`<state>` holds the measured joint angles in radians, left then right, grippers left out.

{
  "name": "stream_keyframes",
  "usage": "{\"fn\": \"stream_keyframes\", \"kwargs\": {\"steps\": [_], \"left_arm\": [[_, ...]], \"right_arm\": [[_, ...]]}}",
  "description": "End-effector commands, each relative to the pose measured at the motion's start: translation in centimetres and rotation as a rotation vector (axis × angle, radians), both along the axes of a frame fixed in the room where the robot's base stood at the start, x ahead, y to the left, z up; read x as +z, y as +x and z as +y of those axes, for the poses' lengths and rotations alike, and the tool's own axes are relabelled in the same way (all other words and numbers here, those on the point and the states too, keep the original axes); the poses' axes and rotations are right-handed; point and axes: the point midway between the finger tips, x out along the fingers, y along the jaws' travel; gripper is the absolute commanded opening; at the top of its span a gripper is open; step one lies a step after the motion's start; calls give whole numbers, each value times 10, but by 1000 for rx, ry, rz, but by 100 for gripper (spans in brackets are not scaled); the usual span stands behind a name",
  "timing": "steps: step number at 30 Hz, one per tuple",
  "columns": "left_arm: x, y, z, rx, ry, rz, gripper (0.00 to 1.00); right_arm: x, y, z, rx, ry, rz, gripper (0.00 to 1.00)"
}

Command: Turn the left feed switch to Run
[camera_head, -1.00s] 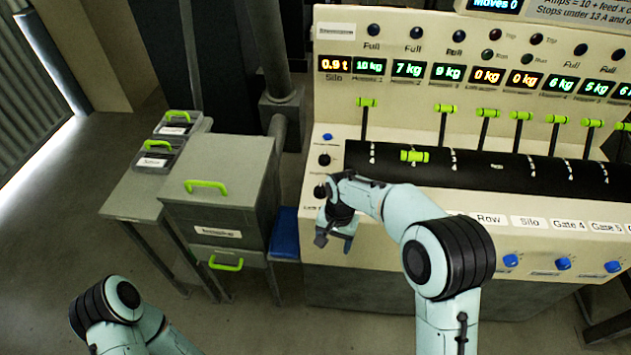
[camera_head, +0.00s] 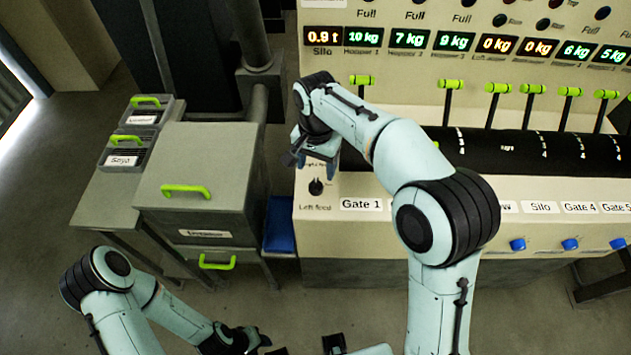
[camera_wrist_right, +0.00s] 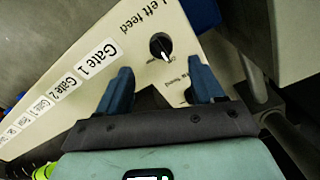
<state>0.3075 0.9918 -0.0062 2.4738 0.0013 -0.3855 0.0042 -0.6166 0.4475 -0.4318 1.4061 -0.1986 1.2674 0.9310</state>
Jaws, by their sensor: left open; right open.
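The left feed switch (camera_head: 316,187) is a black round knob on the cream panel, with "Left feed" printed beneath it. In the right wrist view the knob (camera_wrist_right: 160,46) shows a white pointer towards the picture's lower right; its position labels are too small to read. My right gripper (camera_head: 316,168) is open and empty, just behind the knob in the head view. In the right wrist view its blue fingers (camera_wrist_right: 161,85) stand apart, with the knob beyond the gap, not between them. My left gripper (camera_head: 268,346) is low at the bottom edge, mostly cut off.
A second dark knob (camera_wrist_right: 188,96) shows partly beside the right finger. The "Gate 1" label (camera_head: 361,204) is right of the switch. Green-handled levers (camera_head: 452,86) stand behind. A grey cabinet (camera_head: 200,150) and blue block (camera_head: 280,228) are left of the console.

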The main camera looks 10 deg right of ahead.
Motion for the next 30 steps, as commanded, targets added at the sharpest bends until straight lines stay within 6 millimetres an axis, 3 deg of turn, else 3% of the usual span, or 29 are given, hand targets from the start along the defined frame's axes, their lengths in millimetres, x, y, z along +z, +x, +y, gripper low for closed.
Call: {"fn": "stream_keyframes", "kwargs": {"steps": [3, 10, 15, 24, 29, 30], "left_arm": [[-7, -4, 0, 0, 0, 4, 43], [-11, -6, 0, 0, 0, 7, 43], [-13, -7, 0, 0, 0, 8, 43], [-12, -7, 0, 0, 0, 8, 43], [-12, -7, 0, 0, 0, 7, 43], [-12, -7, 0, 0, 0, 7, 43]], "right_arm": [[-29, -1, 0, 0, -1, 5, 67], [-64, 0, 0, -1, 0, 3, 67], [-75, 0, 0, 0, 1, -1, 67], [-76, 0, 0, 0, 1, -1, 67], [-76, 0, 0, 0, 1, -1, 15], [-76, 0, 0, 0, 1, -1, 11]]}}
